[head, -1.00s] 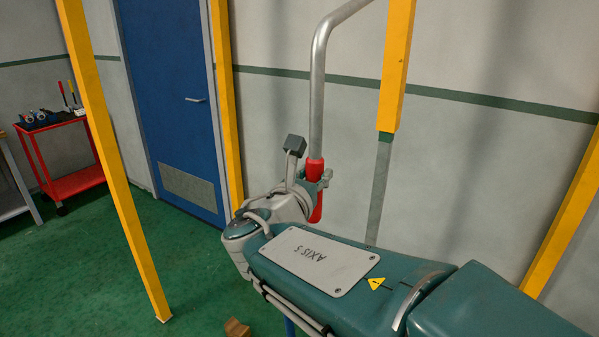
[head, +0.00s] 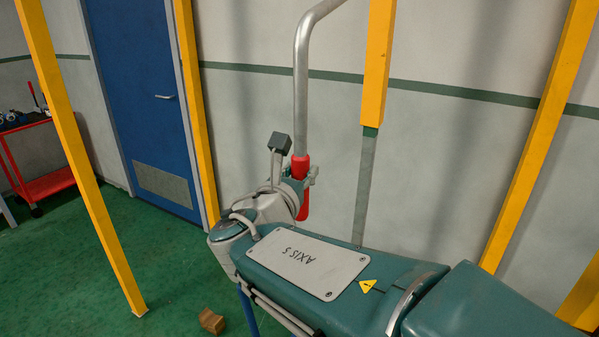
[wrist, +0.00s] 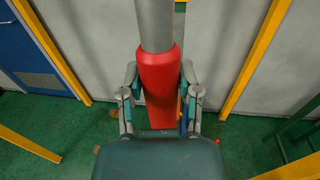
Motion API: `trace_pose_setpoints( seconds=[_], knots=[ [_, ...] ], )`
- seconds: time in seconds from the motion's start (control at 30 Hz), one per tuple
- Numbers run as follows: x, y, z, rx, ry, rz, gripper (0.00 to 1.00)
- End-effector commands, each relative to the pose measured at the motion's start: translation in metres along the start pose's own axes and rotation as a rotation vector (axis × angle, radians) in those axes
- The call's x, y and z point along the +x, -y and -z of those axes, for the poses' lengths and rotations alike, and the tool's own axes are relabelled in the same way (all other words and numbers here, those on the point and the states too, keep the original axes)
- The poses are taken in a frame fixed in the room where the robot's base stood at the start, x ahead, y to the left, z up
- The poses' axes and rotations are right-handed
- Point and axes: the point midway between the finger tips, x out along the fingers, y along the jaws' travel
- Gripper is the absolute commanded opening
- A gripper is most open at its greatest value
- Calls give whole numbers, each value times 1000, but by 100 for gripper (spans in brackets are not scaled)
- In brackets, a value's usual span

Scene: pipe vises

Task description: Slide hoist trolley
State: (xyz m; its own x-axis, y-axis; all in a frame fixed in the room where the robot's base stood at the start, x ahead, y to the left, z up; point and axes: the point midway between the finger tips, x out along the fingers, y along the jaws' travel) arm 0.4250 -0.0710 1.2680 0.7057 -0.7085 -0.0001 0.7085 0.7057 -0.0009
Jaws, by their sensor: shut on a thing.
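A grey metal pipe (head: 301,90) hangs down from above and bends at the top. Its lower end has a red grip (head: 302,181). My gripper (head: 304,181) is shut on the red grip. In the wrist view the red grip (wrist: 160,82) stands between the two fingers of my gripper (wrist: 160,98), one finger on each side. The grip's lower end is hidden there by my own wrist. The trolley at the top of the pipe is out of view.
Yellow posts stand at the left (head: 80,160), by the blue door (head: 140,100), and at the right (head: 530,150). Another yellow beam (head: 377,65) hangs near the pipe. A red cart (head: 45,185) is at far left. A brown block (head: 211,321) lies on the green floor.

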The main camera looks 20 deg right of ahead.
Motion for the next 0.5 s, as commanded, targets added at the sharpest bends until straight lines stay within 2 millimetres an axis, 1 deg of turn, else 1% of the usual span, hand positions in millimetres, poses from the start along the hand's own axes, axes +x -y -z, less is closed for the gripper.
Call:
trace_pose_setpoints(
  seconds=[0.1,0.13,0.17,0.2,0.5],
  knots=[
    [0,0,-2,2,5,0,0],
    [0,0,-2,2,5,0,57],
    [0,0,-2,2,4,0,70],
    [0,0,-2,2,4,0,79],
    [0,0,-1,0,2,-2,79]
  ],
)
